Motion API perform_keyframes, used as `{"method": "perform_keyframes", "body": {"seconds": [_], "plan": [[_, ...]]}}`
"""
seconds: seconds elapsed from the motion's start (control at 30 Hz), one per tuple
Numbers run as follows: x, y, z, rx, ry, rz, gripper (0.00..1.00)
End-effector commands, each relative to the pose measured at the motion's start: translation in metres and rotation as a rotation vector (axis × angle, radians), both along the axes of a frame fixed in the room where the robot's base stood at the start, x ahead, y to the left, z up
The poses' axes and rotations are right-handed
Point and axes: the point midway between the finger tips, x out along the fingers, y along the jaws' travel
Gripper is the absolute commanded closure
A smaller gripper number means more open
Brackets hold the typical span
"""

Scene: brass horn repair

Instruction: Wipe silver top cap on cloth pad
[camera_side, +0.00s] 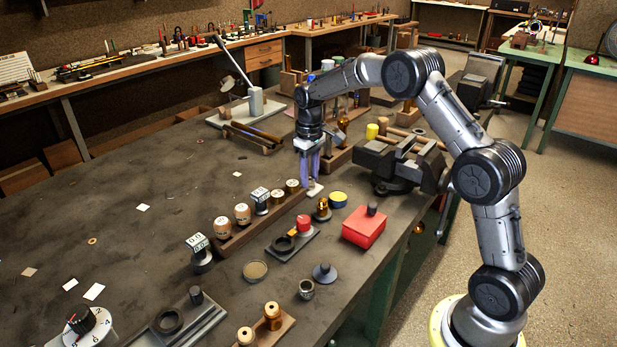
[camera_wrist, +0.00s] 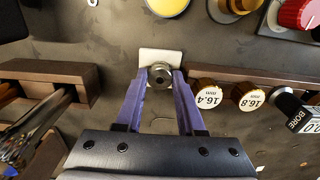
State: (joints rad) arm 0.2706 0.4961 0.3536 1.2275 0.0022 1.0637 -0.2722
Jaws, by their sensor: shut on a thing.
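My gripper (camera_wrist: 160,82) points down with its two purple fingers closed on the silver top cap (camera_wrist: 160,75), a small round metal piece with a dark centre. The cloth pad (camera_wrist: 161,56), a small whitish rectangle, lies on the bench under the fingertips. The cap overlaps the pad in the wrist view; whether they touch I cannot tell. In the side view my gripper (camera_side: 312,178) is low over the pad (camera_side: 314,190), and the cap is too small to make out there.
A wooden rack (camera_wrist: 222,72) with labelled gauges stands close on the right in the wrist view, another wooden rack (camera_wrist: 60,68) on the left. A yellow-topped tin (camera_side: 338,198), a red box (camera_side: 364,230) and a vise (camera_side: 400,165) are nearby.

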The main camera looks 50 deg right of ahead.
Motion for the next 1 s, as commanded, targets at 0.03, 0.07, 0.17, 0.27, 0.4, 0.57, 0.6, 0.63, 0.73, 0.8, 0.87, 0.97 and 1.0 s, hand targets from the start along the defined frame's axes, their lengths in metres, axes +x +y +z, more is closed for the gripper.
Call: {"method": "perform_keyframes", "body": {"seconds": [0.03,0.07,0.17,0.27,0.4,0.57,0.6,0.63,0.73,0.8,0.87,0.97,1.0], "plan": [[-0.001,-0.003,-0.002,0.0,0.005,-0.001,1.0],[-0.001,-0.004,-0.002,0.0,0.005,-0.001,1.0],[-0.001,-0.008,-0.002,-0.001,0.005,-0.002,1.0],[-0.002,-0.011,-0.002,-0.001,0.006,-0.001,1.0],[-0.002,-0.011,-0.002,-0.001,0.006,0.0,1.0],[-0.001,-0.006,-0.002,-0.001,0.005,0.0,1.0],[-0.001,-0.005,-0.002,-0.001,0.005,0.0,1.0],[-0.001,-0.003,-0.002,0.0,0.005,0.0,1.0],[-0.001,0.001,-0.002,0.0,0.005,0.001,1.0],[-0.001,0.003,-0.002,0.0,0.005,0.001,1.0],[-0.001,0.005,-0.002,0.0,0.005,0.001,1.0],[-0.001,0.008,-0.002,0.0,0.005,0.0,1.0],[-0.002,0.009,-0.002,0.0,0.005,0.0,1.0]]}}
